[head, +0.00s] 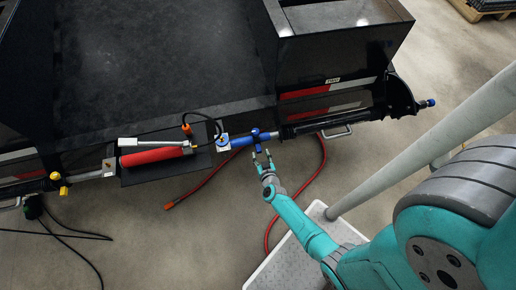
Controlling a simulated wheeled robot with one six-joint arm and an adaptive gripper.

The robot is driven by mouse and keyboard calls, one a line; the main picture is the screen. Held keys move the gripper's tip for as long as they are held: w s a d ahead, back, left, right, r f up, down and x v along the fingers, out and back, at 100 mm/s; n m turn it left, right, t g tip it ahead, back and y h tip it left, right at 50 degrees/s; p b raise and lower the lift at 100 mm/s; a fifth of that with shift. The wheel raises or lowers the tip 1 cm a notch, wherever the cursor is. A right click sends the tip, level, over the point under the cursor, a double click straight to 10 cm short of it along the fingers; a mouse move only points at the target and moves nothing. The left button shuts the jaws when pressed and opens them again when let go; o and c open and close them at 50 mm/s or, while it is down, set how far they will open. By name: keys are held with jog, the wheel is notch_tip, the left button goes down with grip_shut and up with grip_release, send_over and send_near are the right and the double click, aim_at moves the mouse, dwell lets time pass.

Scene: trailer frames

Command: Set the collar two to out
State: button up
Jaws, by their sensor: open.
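A blue collar with a knob (256,134) sits on the horizontal rod along the front edge of the black trailer frame (170,110). A small white label (332,80) above this side seems to read "TWO", so this looks like collar two. My gripper (263,154) is open and empty, just below the blue collar in the picture, with its fingers pointing up towards it. A small gap seems to show between fingertips and collar; depth is hard to judge. Whether the collar is in or out cannot be told.
A yellow collar (60,184) sits on the rod at the left. A red cylinder (152,157) lies in a black tray between them. A red hose (312,178) and black cables (70,236) lie on the floor.

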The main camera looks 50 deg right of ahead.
aim_at(259, 149)
jog(key=shift+x, duration=2.65)
jog(key=shift+c, duration=0.3)
jog(key=shift+s, duration=0.1)
grip_shut()
